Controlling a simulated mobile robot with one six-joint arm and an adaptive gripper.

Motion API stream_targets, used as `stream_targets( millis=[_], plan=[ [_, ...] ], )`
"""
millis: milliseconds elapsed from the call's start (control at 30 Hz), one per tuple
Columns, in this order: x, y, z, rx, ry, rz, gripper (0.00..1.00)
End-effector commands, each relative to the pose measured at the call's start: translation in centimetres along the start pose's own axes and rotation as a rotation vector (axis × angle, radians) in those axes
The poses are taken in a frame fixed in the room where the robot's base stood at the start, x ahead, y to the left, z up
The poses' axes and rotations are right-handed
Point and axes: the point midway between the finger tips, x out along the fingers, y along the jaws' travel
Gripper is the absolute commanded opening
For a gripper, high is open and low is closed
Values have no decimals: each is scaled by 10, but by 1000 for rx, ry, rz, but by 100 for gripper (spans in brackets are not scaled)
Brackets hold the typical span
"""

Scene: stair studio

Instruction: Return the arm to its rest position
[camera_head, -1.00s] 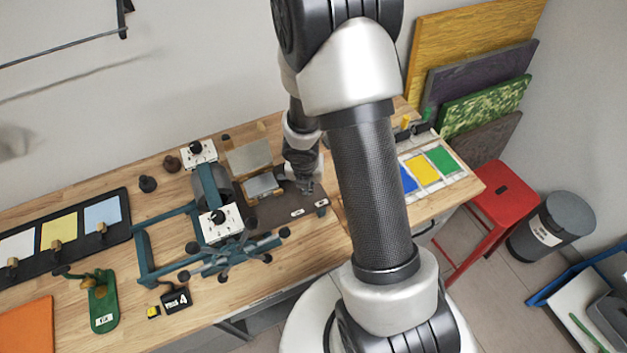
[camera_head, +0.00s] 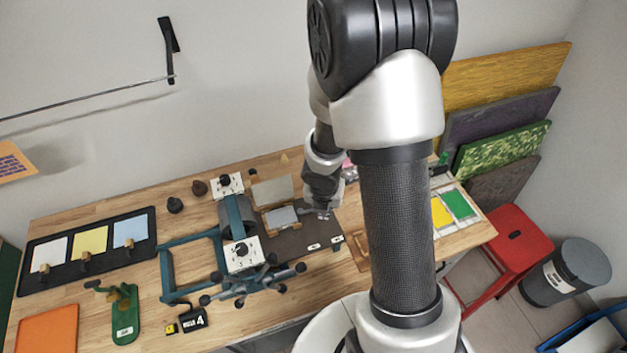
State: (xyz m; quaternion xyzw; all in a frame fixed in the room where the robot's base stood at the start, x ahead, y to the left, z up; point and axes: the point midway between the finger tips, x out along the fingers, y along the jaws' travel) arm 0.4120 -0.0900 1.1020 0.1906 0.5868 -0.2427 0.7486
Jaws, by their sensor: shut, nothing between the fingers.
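My arm rises from the lower right of the head view, bends at the top, and comes down behind its own thick upper link. My gripper (camera_head: 322,212) is at the lower end, above the back middle of the wooden workbench (camera_head: 90,305). It is shut and empty, just right of a small grey block-like fixture (camera_head: 283,216) on a dark mat (camera_head: 300,240). Its fingertips are small in the picture, and I cannot tell how high they are above the mat.
A teal-framed press (camera_head: 190,265) with several dark handles stands left of the mat. A black tray with coloured sheets (camera_head: 150,252) lies farther left. A red stool (camera_head: 510,235), a grey bin (camera_head: 575,268) and leaning panels (camera_head: 500,110) are at the right.

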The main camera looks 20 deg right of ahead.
Motion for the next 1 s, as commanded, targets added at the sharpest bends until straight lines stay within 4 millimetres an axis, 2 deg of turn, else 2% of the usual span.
stream_targets(
  millis=[233,333,467,567,667,767,1000],
  plan=[
    [-2,0,2,18,-7,-1,0],
    [-11,-1,10,121,-43,-8,0],
    [-41,-7,22,432,-127,-10,0],
    [-70,-15,21,756,-183,12,0],
    [-96,-24,9,1081,-207,52,0],
    [-118,-30,-13,1400,-197,104,0],
    [-148,-36,-90,2094,-13,214,0]
  ],
)
